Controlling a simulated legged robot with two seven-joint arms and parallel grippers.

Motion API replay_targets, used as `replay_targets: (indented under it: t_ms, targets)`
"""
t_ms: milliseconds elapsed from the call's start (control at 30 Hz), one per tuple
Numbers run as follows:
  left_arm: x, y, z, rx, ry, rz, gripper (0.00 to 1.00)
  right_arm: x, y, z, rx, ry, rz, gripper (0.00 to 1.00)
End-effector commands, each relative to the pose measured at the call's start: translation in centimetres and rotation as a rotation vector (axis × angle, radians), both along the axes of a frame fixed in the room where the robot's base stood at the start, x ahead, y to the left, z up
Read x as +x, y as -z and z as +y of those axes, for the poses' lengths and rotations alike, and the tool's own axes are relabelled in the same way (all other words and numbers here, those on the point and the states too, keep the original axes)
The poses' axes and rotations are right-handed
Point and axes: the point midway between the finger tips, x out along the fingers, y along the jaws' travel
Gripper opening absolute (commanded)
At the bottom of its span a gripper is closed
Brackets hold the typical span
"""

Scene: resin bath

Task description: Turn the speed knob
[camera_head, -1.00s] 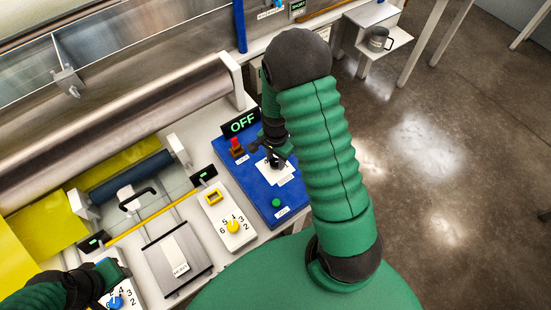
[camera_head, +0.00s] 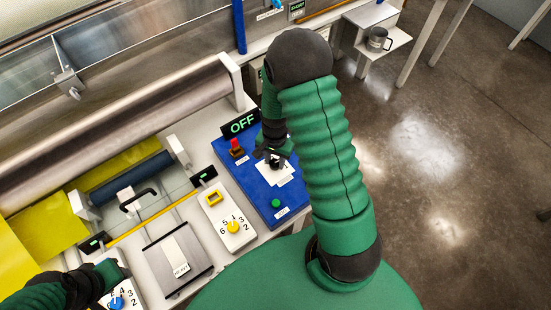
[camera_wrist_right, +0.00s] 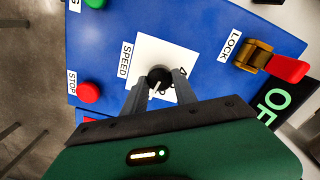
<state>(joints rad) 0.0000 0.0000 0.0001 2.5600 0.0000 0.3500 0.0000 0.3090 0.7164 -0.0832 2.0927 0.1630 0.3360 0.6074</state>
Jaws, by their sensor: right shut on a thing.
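The speed knob (camera_wrist_right: 159,79) is a round black knob with a white pointer line on a white plate (camera_wrist_right: 150,50) labelled SPEED. In the right wrist view my right gripper (camera_wrist_right: 158,84) has its two fingers on either side of the knob, shut on it. In the head view the right gripper (camera_head: 273,158) is over the white plate on the blue panel (camera_head: 232,175), and the knob is hidden under it. My left gripper (camera_head: 112,285) is at the lower left by a blue knob (camera_head: 116,302); its fingers cannot be made out.
A red lock lever (camera_wrist_right: 288,68), a red stop button (camera_wrist_right: 88,92) and a green button (camera_wrist_right: 95,2) surround the plate. A green OFF display (camera_head: 240,123) stands behind the panel. A yellow knob (camera_head: 233,227) is on a white plate to the left.

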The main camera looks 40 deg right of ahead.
Motion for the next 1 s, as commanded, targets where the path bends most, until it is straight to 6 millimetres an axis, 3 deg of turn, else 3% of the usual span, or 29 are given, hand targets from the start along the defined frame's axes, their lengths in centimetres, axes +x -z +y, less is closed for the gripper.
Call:
replay_targets:
  t_ms: [500,1000]
  targets:
    - [0.0,-0.95,0.0,0.0,0.0,0.0,0.36,-0.09,-0.07,0.27,0.005,-0.391,0.001,0.0]
    - [0.0,-1.13,0.0,0.0,0.0,0.0,0.36,-0.18,0.03,0.25,0.005,-0.503,0.003,0.0]
